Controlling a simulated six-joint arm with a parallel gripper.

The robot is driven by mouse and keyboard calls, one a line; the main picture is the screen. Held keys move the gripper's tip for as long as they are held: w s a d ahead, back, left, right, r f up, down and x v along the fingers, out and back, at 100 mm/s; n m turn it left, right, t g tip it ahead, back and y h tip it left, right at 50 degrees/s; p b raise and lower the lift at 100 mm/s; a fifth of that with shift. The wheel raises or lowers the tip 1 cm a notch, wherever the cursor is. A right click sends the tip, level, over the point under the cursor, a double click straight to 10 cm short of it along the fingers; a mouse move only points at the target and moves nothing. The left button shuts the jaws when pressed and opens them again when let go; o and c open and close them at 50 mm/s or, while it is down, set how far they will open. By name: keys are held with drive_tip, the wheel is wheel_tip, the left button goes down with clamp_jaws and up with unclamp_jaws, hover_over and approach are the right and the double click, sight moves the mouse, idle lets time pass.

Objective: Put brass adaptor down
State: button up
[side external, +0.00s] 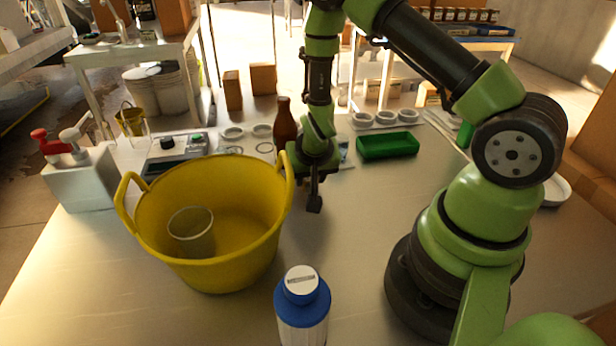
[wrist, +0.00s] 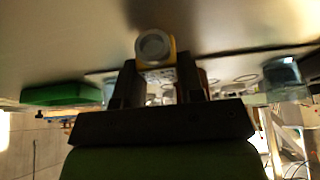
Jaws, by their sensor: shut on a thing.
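My gripper (wrist: 157,76) is shut on the brass adaptor (wrist: 154,47), which shows in the wrist view as a yellowish body with a round grey end, sticking out past the fingertips. In the side external view my gripper (side external: 314,195) points down over the bare table, just right of the yellow tub. The adaptor cannot be made out clearly there against the dark fingers. I cannot tell whether its lower end touches the table.
The yellow tub (side external: 262,225) with a cup (side external: 191,235) inside stands close to the left of my gripper. A brown bottle (side external: 285,128) and a green tray (side external: 388,146) are behind. A blue-capped bottle (side external: 302,300) stands in front. The table (side external: 365,200) to the right is clear.

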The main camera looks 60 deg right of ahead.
wheel_tip(320, 180, up, 7)
drive_tip(key=shift+f, duration=0.2)
drive_tip(key=s+d, duration=1.4)
wheel_tip(320, 180, up, 3)
drive_tip(key=n+t+y, duration=0.1)
drive_tip(key=n+y, duration=0.2)
drive_tip(key=n, duration=0.6)
hover_over(353, 182)
drive_tip(key=s, duration=0.2)
drive_tip(key=shift+w+a+f, duration=0.1)
drive_tip(key=shift+f, duration=2.4)
drive_tip(key=shift+w+f, duration=0.1)
drive_tip(key=shift+f, duration=2.35)
drive_tip(key=shift+f, duration=0.1)
drive_tip(key=o, duration=1)
drive_tip(key=shift+o, duration=0.2)
